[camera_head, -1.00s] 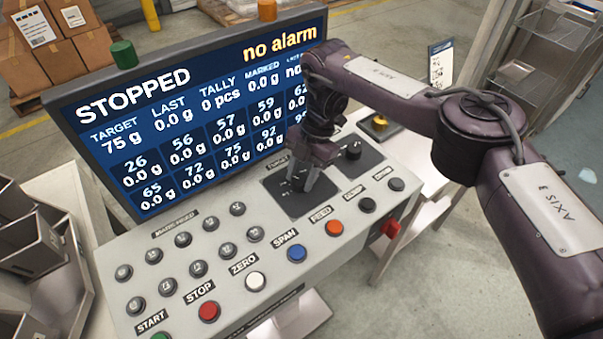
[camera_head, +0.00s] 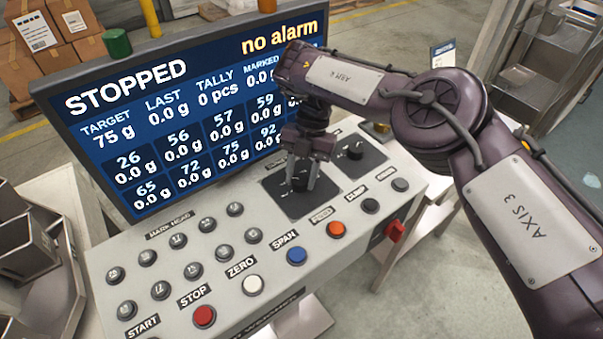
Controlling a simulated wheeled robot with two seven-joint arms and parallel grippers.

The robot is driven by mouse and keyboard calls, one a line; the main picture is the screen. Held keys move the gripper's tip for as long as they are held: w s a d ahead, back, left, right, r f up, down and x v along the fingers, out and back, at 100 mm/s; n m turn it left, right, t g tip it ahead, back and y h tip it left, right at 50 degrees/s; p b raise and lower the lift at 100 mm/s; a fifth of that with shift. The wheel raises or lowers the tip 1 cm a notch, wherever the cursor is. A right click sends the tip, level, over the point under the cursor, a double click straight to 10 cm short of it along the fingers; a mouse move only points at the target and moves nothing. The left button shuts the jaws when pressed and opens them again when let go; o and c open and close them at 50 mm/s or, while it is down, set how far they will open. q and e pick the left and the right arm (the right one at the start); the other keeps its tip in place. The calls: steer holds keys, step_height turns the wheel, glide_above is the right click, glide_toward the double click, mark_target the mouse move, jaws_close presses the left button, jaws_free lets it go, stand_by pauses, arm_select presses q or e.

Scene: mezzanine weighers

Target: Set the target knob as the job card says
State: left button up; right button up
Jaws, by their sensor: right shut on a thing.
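The target knob (camera_head: 299,184) is a small dark knob on a black plate (camera_head: 322,205) on the sloping grey control panel. My right gripper (camera_head: 301,184) points down at it, its fingers shut on the knob and hiding most of it. The screen (camera_head: 180,115) reads STOPPED, no alarm, TARGET 75 g. A white card (camera_head: 443,55) stands behind my right arm; its print is too small to read. My left gripper is not in view.
A second black knob (camera_head: 354,151) sits just right of the gripper. Coloured buttons line the panel's front, including red STOP (camera_head: 204,317) and blue SPAN (camera_head: 296,255). A red switch (camera_head: 395,230) juts from the right side. Grey bins (camera_head: 30,250) stand at left.

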steer(key=o, duration=1)
steer(key=shift+w+r, duration=0.1)
steer(key=shift+r, duration=0.15)
steer(key=b+v, duration=0.1)
steer(key=v, duration=0.3)
steer(key=shift+r, duration=0.1)
steer(key=p+v, duration=0.3)
steer(key=shift+d+p, duration=0.1)
steer(key=shift+p, duration=0.3)
